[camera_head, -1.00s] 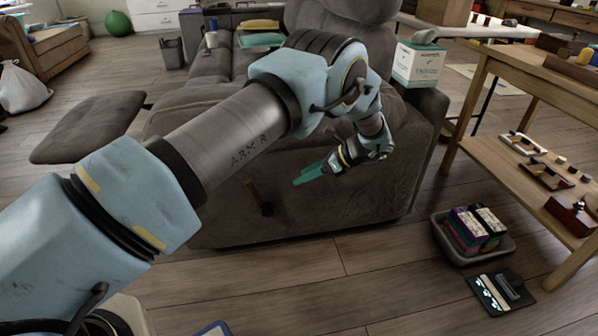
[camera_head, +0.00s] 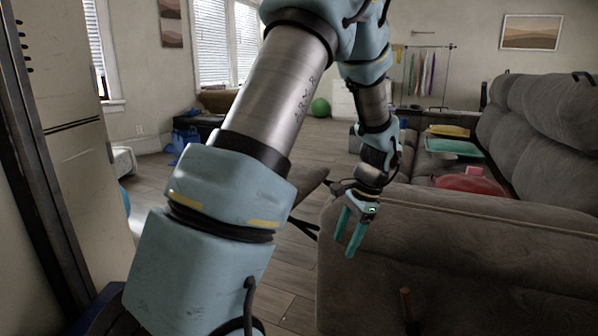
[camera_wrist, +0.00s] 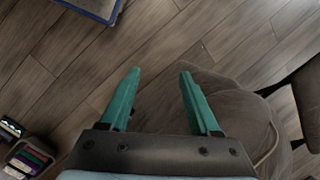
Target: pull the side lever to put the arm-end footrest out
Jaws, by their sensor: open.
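The side lever (camera_head: 405,305), a short brown wooden handle, stands on the near side of the grey recliner sofa (camera_head: 450,262), at the bottom of the head view. Its dark pivot (camera_head: 412,328) is just below. My gripper (camera_head: 346,245) is open and empty, pointing down by the left end of the sofa's near arm. It is above and left of the lever, not touching it. A grey footrest pad (camera_head: 308,184) projects at the sofa's front, partly behind my arm. The wrist view shows both teal fingers (camera_wrist: 160,73) apart over floor, beside the sofa (camera_wrist: 235,100); the lever is not visible there.
A red item (camera_head: 470,181) and a teal folded item (camera_head: 453,147) lie on the seat. A tall pale cabinet (camera_head: 65,130) stands close on the left. Bare wooden floor (camera_head: 285,285) lies left of the sofa. The wrist view shows a bin (camera_wrist: 30,158) and a blue-edged object (camera_wrist: 95,8).

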